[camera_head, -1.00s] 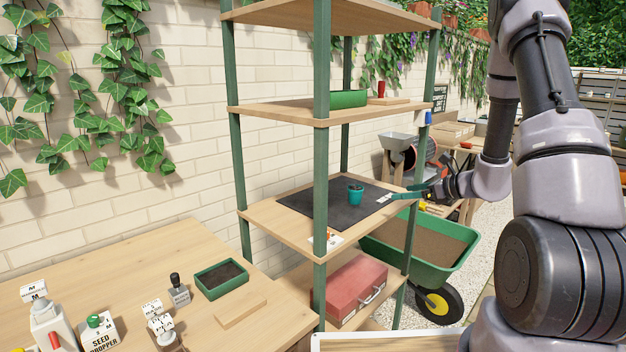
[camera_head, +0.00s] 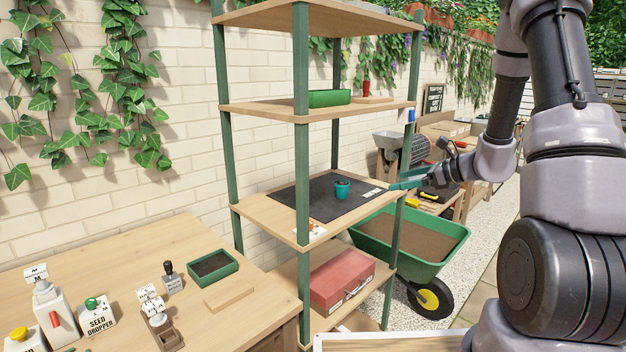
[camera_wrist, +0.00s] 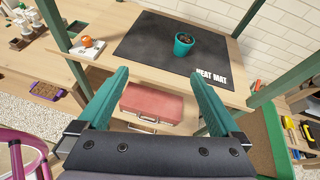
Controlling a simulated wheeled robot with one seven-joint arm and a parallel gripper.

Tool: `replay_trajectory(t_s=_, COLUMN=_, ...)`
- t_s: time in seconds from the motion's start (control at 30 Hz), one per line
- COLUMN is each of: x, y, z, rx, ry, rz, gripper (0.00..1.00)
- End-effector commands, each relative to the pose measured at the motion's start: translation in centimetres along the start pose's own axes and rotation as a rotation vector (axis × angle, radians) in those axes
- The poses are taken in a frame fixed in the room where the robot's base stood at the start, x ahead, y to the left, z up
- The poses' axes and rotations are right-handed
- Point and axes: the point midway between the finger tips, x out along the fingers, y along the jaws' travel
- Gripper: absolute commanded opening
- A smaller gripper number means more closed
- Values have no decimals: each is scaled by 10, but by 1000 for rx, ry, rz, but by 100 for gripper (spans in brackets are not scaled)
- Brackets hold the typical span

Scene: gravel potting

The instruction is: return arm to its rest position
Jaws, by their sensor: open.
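My gripper (camera_wrist: 158,92) is open and empty in the wrist view, its two teal fingers apart. In the head view my gripper (camera_head: 403,185) is at the right front of the shelf unit, beside a green post. Ahead of it, a teal pot (camera_wrist: 183,44) with dark filling stands upright on the black heat mat (camera_wrist: 142,47). The pot (camera_head: 342,189) and mat (camera_head: 303,203) also show on the middle shelf in the head view. The fingers are apart from the pot. My arm reaches in from the right of the head view.
Green shelf posts (camera_head: 302,130) stand close by. A red toolbox (camera_head: 341,280) lies on the lower shelf. A green wheelbarrow (camera_head: 440,262) stands right of the shelves. A wooden bench (camera_head: 110,262) at left holds a green tray (camera_head: 213,266) and several dispensers. Gravel ground (camera_head: 480,225) is open at right.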

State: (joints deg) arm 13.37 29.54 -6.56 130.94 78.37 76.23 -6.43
Motion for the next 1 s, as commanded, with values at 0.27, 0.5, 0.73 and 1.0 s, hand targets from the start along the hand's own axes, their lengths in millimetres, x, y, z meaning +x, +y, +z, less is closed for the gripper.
replay_trajectory(t_s=0.27, x=-19, y=44, z=58, rx=-241, ry=32, rz=136, gripper=100)
replay_trajectory(t_s=0.5, x=-62, y=112, z=114, rx=-643, ry=128, rz=306, gripper=100)
replay_trajectory(t_s=0.73, x=-120, y=167, z=140, rx=-1096, ry=289, rz=417, gripper=100)
replay_trajectory(t_s=1.0, x=-191, y=197, z=154, rx=-1603, ry=539, rz=442, gripper=100)
